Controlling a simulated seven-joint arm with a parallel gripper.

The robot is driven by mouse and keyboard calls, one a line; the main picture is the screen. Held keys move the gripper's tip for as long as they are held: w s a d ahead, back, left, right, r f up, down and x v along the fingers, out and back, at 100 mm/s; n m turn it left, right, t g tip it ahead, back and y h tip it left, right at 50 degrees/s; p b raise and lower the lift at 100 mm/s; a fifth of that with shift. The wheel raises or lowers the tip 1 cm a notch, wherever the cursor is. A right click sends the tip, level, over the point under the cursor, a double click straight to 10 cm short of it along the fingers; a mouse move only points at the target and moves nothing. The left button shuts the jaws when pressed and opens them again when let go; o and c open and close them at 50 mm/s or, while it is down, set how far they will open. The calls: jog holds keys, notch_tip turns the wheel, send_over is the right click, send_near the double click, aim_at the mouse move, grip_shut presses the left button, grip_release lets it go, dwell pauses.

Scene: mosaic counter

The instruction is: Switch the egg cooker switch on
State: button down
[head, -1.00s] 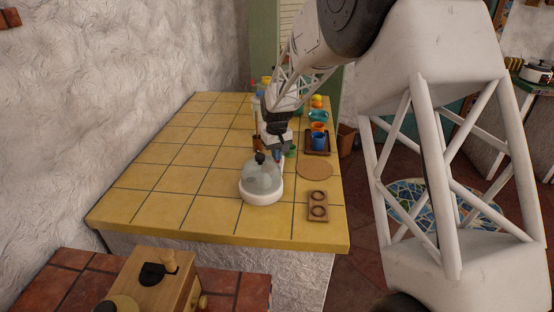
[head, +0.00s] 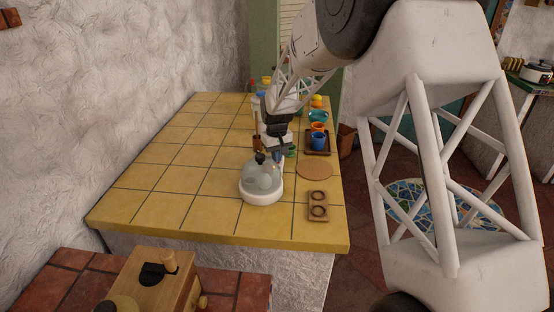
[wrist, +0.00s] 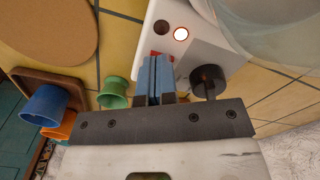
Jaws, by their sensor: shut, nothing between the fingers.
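The egg cooker has a white base (head: 262,196) and a clear domed lid (head: 262,178) with a dark knob on top. It stands on the yellow tiled counter. In the wrist view its white panel (wrist: 164,9) carries a glowing round light (wrist: 181,34) and a dark round one (wrist: 161,27). A red switch part (wrist: 157,55) shows right at my fingertips and is partly hidden by them; I cannot tell its position. My gripper (wrist: 155,63), with blue finger pads, is shut and empty, at the cooker's far side in the head view (head: 278,156).
A dark round knob (wrist: 208,80) is close to the right of my fingers. A green cup (wrist: 115,92) is to their left. A blue cup (head: 318,139) sits on a brown tray; a round cork mat (head: 314,170) and wooden holder (head: 317,207) lie nearby. The counter's left is clear.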

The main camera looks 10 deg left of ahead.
jog(key=shift+r, duration=3.45)
jog(key=shift+s+d+r, duration=0.3)
jog(key=shift+r, duration=0.05)
jog(key=s+d+r+m, duration=0.1)
jog(key=s+d+r, duration=0.3)
jog(key=s+d, duration=0.3)
jog(key=s+d+r+m+t, duration=0.1)
jog(key=s+d+r, duration=0.4)
jog(key=s, duration=0.4)
jog(key=s+d+r+m, duration=0.1)
jog(key=s+d+r, duration=0.3)
jog(key=s+d, duration=0.3)
jog(key=s+d+f+m, duration=0.1)
jog(key=s+d, duration=0.3)
jog(key=s, duration=0.9)
jog(key=s+d+f+m+t, duration=0.1)
jog(key=s+d, duration=0.3)
jog(key=s, duration=1)
jog(key=shift+f+m+t, duration=0.3)
jog(key=shift+f+m, duration=0.2)
jog(key=shift+m, duration=0.1)
